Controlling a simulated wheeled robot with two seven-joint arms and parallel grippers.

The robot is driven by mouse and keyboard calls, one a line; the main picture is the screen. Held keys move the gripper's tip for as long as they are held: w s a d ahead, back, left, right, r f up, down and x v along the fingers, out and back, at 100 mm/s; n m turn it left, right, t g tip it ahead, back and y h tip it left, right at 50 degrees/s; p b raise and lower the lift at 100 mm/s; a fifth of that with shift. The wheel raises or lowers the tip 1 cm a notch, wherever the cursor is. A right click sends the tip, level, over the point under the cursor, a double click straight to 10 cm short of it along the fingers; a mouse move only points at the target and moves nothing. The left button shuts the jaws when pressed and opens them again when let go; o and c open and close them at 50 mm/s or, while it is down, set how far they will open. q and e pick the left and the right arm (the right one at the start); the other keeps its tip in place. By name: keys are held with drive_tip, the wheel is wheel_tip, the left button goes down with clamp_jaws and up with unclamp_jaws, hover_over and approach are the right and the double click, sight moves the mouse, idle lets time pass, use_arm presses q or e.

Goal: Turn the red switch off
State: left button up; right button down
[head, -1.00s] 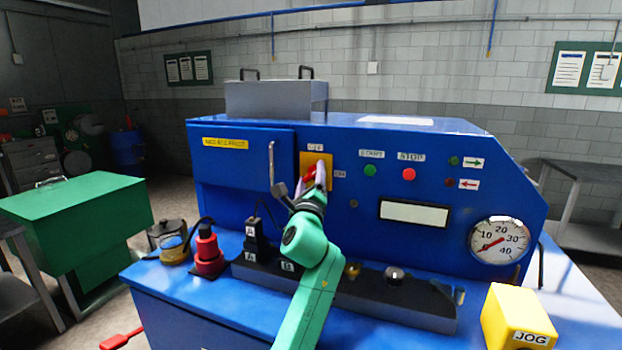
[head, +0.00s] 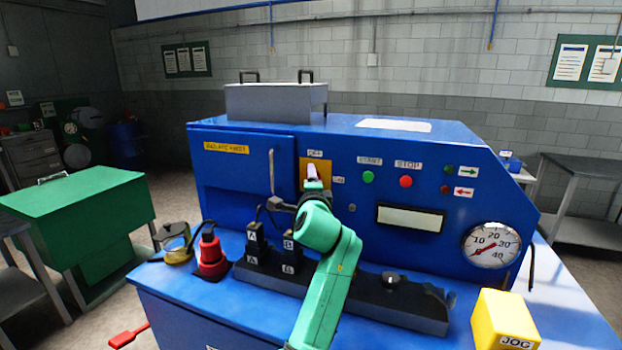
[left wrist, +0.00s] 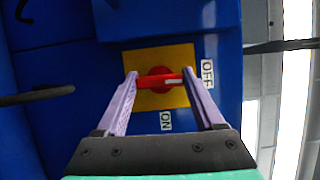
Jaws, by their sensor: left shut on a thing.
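The red switch (left wrist: 161,80) sits on a yellow plate (left wrist: 160,59) on the blue machine front. In the left wrist view its bar lies level, and the white-marked end points right, towards the OFF label (left wrist: 207,73). The ON label (left wrist: 166,120) is below the plate. My left gripper (left wrist: 160,82) is shut on the switch bar, one pale finger at each end. In the head view the yellow plate (head: 305,167) shows under its OFF label (head: 315,153), and my left gripper (head: 313,178) hides the red bar. My right gripper is not in view.
The green START button (head: 368,177) and red STOP button (head: 405,181) are right of the switch. A vertical door handle (head: 271,171) is close on its left.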

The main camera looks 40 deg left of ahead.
use_arm(q)
drive_tip(key=shift+n, duration=0.3)
drive_tip(key=o, duration=1.4)
drive_tip(key=b+v, duration=0.4)
drive_tip(key=v, duration=1)
drive_tip(key=shift+s+d+r, duration=0.15)
drive_tip(key=shift+s+d, duration=0.05)
drive_tip(key=shift+s, duration=0.05)
